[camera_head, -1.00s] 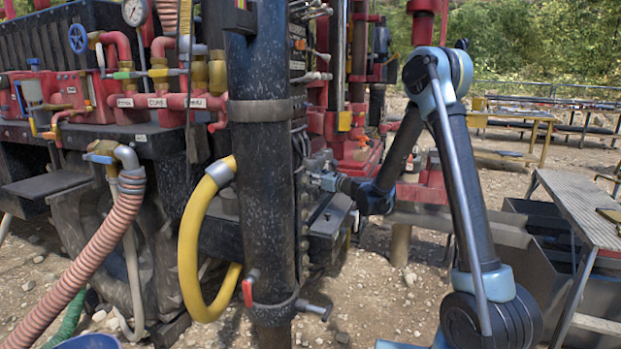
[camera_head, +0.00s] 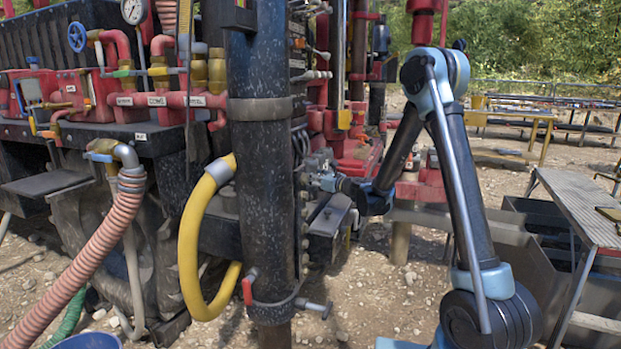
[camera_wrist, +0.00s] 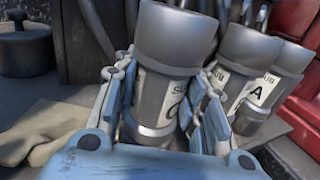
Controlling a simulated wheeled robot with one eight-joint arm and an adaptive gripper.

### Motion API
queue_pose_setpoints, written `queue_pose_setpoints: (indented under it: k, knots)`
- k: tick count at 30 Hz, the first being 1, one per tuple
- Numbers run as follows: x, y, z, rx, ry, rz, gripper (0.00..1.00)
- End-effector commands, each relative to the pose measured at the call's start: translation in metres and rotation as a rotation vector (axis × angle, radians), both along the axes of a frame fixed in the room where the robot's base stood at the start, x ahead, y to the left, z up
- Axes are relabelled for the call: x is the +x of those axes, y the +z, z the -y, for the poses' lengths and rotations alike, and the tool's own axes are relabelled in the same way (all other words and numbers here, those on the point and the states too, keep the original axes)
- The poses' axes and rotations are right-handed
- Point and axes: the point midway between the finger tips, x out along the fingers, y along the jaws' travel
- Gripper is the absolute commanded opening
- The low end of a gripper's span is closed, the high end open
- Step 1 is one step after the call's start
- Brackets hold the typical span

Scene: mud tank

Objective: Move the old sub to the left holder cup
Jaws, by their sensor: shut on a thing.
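In the wrist view my gripper (camera_wrist: 168,95) is shut around a grey, upright-standing cylindrical sub (camera_wrist: 172,45). The sub has a wide top collar and a white label whose lettering is partly hidden, so I cannot read it in full. Two similar grey cylinders stand close on its right: one directly beside it (camera_wrist: 250,45), and one farther right (camera_wrist: 288,62). A letter A shows on a label there. In the head view my gripper (camera_head: 326,182) is small, beside the rig behind the black column. I cannot make out the left holder cup.
The thick black column (camera_head: 262,140) stands just left of my gripper. A yellow hose (camera_head: 190,245) curves beside it. A metal bench (camera_head: 585,205) stands far right.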

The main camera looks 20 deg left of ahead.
Motion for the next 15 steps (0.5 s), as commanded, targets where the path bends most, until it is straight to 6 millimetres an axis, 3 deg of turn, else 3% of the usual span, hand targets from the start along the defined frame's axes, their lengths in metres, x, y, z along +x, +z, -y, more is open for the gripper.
queue_pose_setpoints:
  k: [11,12,15]
  knots:
    - [-0.0012,-0.0034,0.0004,-0.002,0.001,0.0,0.0]
    - [-0.0014,-0.0035,0.0004,-0.002,0.001,0.0,0.4]
    - [-0.0013,-0.0034,0.0003,-0.002,0.001,0.0,0.61]
